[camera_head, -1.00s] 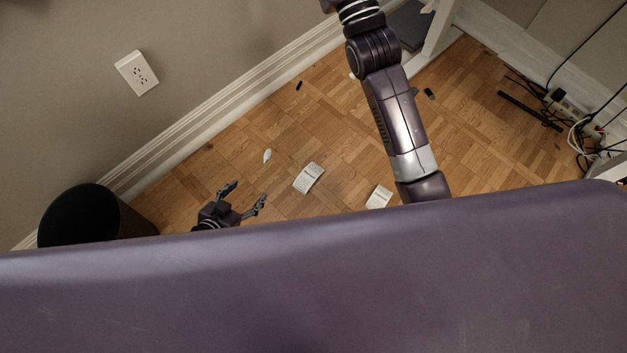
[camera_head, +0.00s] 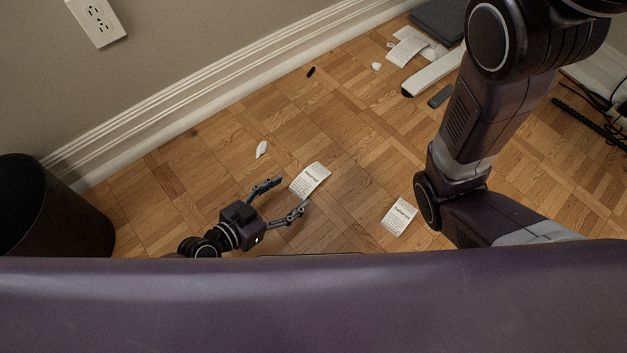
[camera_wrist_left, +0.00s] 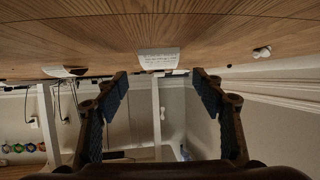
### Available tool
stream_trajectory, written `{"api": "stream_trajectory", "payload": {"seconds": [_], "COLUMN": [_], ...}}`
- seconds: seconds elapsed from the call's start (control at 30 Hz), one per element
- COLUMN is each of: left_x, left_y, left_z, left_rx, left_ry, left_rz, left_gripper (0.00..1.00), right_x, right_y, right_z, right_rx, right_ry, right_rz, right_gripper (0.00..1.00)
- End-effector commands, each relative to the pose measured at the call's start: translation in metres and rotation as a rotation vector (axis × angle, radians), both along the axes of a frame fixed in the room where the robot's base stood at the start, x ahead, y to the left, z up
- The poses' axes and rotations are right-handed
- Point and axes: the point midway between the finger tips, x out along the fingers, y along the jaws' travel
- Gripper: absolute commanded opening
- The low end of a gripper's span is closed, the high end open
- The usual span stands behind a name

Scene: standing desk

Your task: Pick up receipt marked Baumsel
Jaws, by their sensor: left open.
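A white receipt (camera_head: 310,179) lies on the wood floor, slightly curled; its small heading may read Baumsel, but I cannot be sure. It also shows in the left wrist view (camera_wrist_left: 158,60), centred beyond the fingertips. A second receipt (camera_head: 399,216) with a different, blurred heading lies to its right. My left gripper (camera_head: 291,194) is open and empty, its fingers pointing at the first receipt, with the tips close to its near edge. In the left wrist view the two fingers (camera_wrist_left: 161,80) are spread wide. My right gripper is not in view.
A dark bin (camera_head: 50,215) stands at the left by the wall. A small white object (camera_head: 262,149) lies beyond the gripper. More papers (camera_head: 407,50) and a dark flat object (camera_head: 440,20) lie at the back. Cables lie at far right. One of my arms covers the right side.

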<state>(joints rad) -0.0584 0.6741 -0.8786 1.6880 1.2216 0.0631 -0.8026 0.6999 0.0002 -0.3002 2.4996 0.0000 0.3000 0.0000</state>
Motion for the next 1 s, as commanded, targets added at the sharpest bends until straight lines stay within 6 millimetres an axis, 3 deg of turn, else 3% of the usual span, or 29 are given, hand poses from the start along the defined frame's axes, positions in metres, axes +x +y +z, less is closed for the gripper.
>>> {"api": "stream_trajectory", "payload": {"seconds": [0.63,1.0], "left_x": [0.048,0.052], "left_y": [-0.047,-0.051], "left_z": [-0.019,-0.021], "left_rx": [-0.002,0.001], "left_ry": [0.0,0.001], "left_rz": [0.002,0.0], "left_gripper": [0.62,0.6], "right_x": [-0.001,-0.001], "right_y": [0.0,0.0], "right_z": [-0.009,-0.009], "right_rx": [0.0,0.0], "right_ry": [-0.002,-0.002], "right_rz": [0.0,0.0], "right_gripper": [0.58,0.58]}}
